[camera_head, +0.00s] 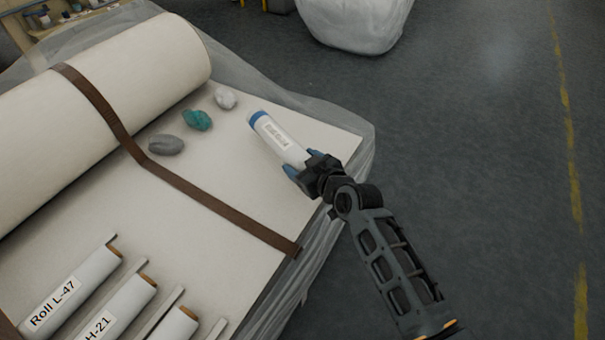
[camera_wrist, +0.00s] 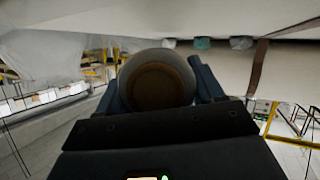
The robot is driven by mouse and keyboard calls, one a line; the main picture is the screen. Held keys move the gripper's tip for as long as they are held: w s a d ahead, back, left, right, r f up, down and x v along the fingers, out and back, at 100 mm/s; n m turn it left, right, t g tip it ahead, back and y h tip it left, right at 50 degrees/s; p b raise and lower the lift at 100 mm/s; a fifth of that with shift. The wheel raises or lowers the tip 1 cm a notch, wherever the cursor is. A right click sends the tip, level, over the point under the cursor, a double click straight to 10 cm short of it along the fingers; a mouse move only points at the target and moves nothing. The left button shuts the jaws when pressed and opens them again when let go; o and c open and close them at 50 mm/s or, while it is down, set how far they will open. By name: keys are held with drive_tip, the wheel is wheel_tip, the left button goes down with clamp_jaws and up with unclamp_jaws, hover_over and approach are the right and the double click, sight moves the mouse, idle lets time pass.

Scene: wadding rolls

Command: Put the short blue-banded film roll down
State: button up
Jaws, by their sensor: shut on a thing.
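The short blue-banded film roll (camera_head: 277,137) is white with a blue band at its far end and a printed label on its side. My gripper (camera_head: 303,170) is shut on its near end, above or on the right part of the pale wadding surface (camera_head: 330,138). I cannot tell whether the roll touches that surface. In the wrist view, the roll's round brown core end (camera_wrist: 157,86) faces the camera, between the two blue fingers of my gripper (camera_wrist: 158,90).
A large wadding roll (camera_head: 130,80) lies at the left, with a brown strap (camera_head: 210,202) across the surface. Grey (camera_head: 166,144), teal (camera_head: 197,120) and white (camera_head: 225,97) lumps lie left of the film roll. Labelled rolls (camera_head: 72,290) lie at lower left. Dark floor is clear at right.

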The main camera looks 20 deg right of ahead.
wheel_tip(320, 180, down, 4)
drive_tip(key=shift+r+b, duration=0.15)
drive_tip(key=shift+b, duration=0.65)
drive_tip(key=o, duration=1.4)
drive_tip(key=shift+o, duration=0.2)
drive_tip(key=p+v, duration=0.2)
drive_tip(key=v, duration=1)
